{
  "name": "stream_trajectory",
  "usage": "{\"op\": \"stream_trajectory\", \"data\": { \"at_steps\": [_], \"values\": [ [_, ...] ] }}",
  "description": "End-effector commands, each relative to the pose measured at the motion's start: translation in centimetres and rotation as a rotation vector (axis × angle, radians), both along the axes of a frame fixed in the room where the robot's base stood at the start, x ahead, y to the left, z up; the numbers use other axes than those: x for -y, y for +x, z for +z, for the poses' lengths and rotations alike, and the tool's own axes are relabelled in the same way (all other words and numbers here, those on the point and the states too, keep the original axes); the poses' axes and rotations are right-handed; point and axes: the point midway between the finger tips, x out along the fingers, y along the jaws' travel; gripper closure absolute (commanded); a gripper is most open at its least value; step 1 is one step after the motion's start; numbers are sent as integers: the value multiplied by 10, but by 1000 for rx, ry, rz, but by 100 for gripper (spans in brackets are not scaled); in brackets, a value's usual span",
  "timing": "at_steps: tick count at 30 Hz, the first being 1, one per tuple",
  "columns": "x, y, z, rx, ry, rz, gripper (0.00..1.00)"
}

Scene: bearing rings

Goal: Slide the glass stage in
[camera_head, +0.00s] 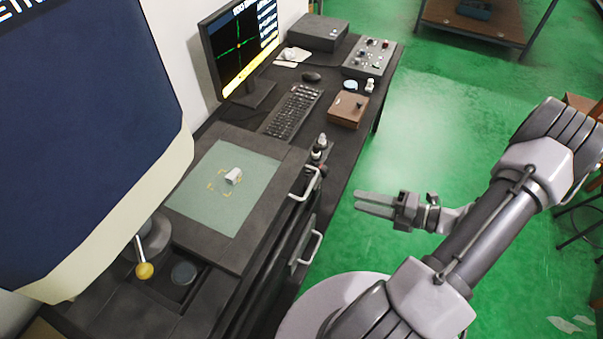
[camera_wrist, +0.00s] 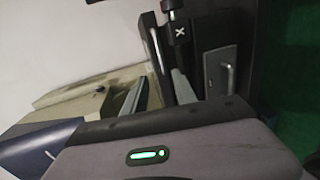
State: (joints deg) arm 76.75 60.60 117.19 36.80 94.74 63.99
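The glass stage is a pale green glass plate (camera_head: 207,217) in a dark frame (camera_head: 258,232), at left centre in the head view. A small light grey ring-shaped part (camera_head: 233,176) lies on the glass. A light bar handle (camera_head: 312,183) is on the frame's right side; a handle also shows in the wrist view (camera_wrist: 155,48). My gripper (camera_head: 357,202) is to the right of that handle, apart from it, over the green floor. In the wrist view its two grey fingers (camera_wrist: 158,78) are spread with nothing between them.
A lower handle (camera_head: 308,248) is on the bench front. A knob marked X (camera_wrist: 180,32) stands near the stage handle. A dark blue and cream machine head (camera_head: 90,120) overhangs on the left. A keyboard (camera_head: 291,111), brown box (camera_head: 348,109) and monitor (camera_head: 240,45) are farther back.

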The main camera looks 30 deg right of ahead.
Motion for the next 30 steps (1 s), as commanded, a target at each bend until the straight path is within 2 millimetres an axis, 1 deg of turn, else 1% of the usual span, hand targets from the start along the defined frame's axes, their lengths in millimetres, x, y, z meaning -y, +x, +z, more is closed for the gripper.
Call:
{"op": "stream_trajectory", "data": {
  "at_steps": [1,9,12,15,18,21,29,30],
  "values": [
    [-9,9,-5,-1,1,7,67],
    [-60,73,-23,-1,-3,13,67],
    [-75,93,-28,0,-5,12,67],
    [-86,106,-31,0,-6,11,67],
    [-93,115,-33,0,-6,10,67],
    [-96,120,-33,0,-7,9,67],
    [-96,121,-33,0,-7,8,67],
    [-96,121,-33,0,-7,8,72]
  ]
}}
